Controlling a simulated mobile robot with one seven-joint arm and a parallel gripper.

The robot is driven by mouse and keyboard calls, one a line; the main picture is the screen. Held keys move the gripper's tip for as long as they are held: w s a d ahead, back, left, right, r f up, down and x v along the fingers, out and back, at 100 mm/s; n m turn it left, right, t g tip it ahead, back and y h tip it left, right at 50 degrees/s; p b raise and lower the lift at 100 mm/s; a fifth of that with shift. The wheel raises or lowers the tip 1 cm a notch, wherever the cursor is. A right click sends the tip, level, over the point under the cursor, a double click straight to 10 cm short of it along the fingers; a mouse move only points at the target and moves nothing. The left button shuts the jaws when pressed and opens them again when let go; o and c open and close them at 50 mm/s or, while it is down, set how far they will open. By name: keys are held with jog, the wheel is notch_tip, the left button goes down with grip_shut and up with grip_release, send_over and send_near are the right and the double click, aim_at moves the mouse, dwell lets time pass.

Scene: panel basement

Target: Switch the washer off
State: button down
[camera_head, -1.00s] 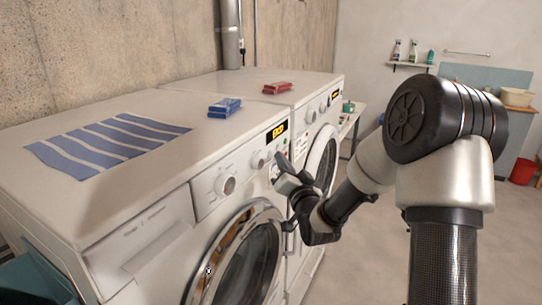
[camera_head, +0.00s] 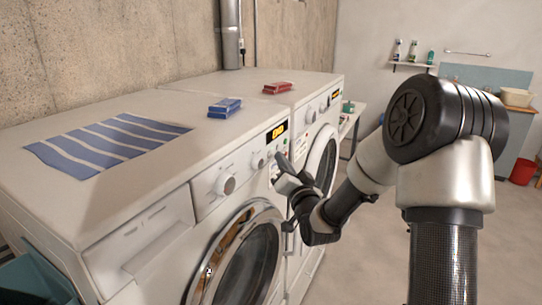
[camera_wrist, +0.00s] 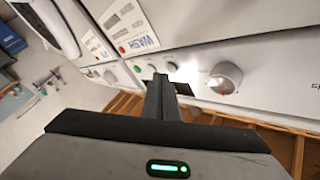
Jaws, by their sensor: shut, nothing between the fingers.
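The nearer front-loading machine (camera_head: 144,232) is white and has a round door (camera_head: 245,262), a large dial (camera_head: 225,184) and a lit yellow display (camera_head: 277,131). Its panel also shows a smaller knob (camera_head: 259,159). In the wrist view the large dial (camera_wrist: 225,78) is right of my fingers, and small knobs (camera_wrist: 172,66) are just beyond the tips. A label reading WASH (camera_wrist: 145,42) is on the machine's front. My gripper (camera_head: 281,167) is shut and empty, in front of the panel's right end below the display. I cannot tell whether the tips touch the panel.
A second white machine (camera_head: 318,120) with its own lit display stands beyond, side by side with the first. Open floor lies to the right, with a red bucket (camera_head: 522,173).

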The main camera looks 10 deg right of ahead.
jog(key=shift+a, duration=0.1)
dwell(0.5)
jog(key=shift+w+a+b, duration=0.25)
jog(key=shift+a+b, duration=0.05)
jog(key=shift+b, duration=0.15)
jog(key=shift+w+a, duration=0.1)
dwell(0.3)
jog(key=shift+s+d+b, duration=0.35)
jog(key=shift+d+b, duration=0.15)
jog(key=shift+s+d+b, duration=0.25)
jog(key=shift+s+d, duration=0.3)
jog(key=shift+d, duration=0.3)
jog(key=shift+s+d+b, duration=0.3)
jog(key=shift+s+d, duration=0.25)
jog(key=shift+d, duration=0.25)
jog(key=shift+s+d+b, duration=0.25)
jog(key=shift+s+d, duration=0.3)
jog(key=shift+d, duration=0.3)
jog(key=c, duration=2.5)
grip_release()
